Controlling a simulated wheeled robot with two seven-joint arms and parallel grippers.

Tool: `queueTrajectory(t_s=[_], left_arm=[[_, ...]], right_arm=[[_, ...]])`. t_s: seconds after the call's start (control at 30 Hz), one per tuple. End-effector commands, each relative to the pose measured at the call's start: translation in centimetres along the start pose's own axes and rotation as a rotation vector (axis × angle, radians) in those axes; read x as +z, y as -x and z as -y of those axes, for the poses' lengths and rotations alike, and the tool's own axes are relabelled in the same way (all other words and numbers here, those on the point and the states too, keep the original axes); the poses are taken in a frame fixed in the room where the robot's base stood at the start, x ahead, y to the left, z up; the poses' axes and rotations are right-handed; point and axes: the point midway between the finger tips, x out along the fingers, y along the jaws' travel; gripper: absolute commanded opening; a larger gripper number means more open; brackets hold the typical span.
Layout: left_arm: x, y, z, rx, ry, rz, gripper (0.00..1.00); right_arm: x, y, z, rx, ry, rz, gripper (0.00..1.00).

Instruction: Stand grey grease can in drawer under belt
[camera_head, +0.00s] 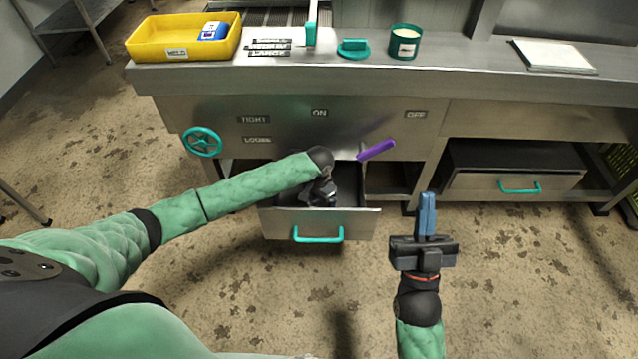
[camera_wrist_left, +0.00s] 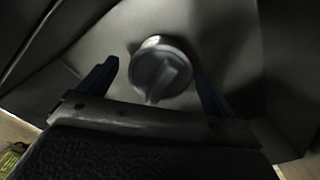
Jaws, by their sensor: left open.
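The drawer (camera_head: 366,222) under the belt is pulled open, with a teal handle on its front. My left gripper (camera_head: 322,192) reaches down into it, and its fingertips are hidden in the head view. In the left wrist view the left gripper (camera_wrist_left: 157,82) is open, with one blue finger on each side of a round grey object (camera_wrist_left: 162,72) with a ridged top. This looks like the grey grease can, upright on the drawer's grey floor. Contact with the fingers cannot be made out. My right gripper (camera_head: 427,215) is shut and empty, right of the drawer.
A purple lever (camera_head: 376,150) sticks out above the drawer's right side. A teal handwheel (camera_head: 202,142) is at the left. The counter holds a yellow tray (camera_head: 143,45), a green tin (camera_head: 404,42) and a white board (camera_head: 553,56). A second drawer (camera_head: 480,186) is at the right.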

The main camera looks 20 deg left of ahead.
Motion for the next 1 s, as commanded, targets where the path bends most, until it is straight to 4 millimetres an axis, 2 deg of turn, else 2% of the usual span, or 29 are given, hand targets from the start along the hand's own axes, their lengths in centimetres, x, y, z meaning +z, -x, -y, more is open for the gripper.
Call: queueTrajectory(t_s=[0.2,0.6,0.8,1.0], left_arm=[[0.0,2.3,0.0,0.0,-0.001,-0.001,0.91],[0.0,6.2,0.1,-0.001,0.001,0.001,0.91],[0.0,7.7,0.1,-0.001,0.001,0.0,0.91],[0.0,8.4,0.1,0.0,0.001,0.001,0.91]], right_arm=[[4.0,1.9,-0.1,0.011,-0.012,0.152,0.0],[10.7,6.4,-0.2,0.028,-0.032,0.416,0.0],[13.0,8.6,-0.2,0.034,-0.042,0.518,0.0],[14.1,9.7,-0.2,0.037,-0.046,0.567,0.0]])
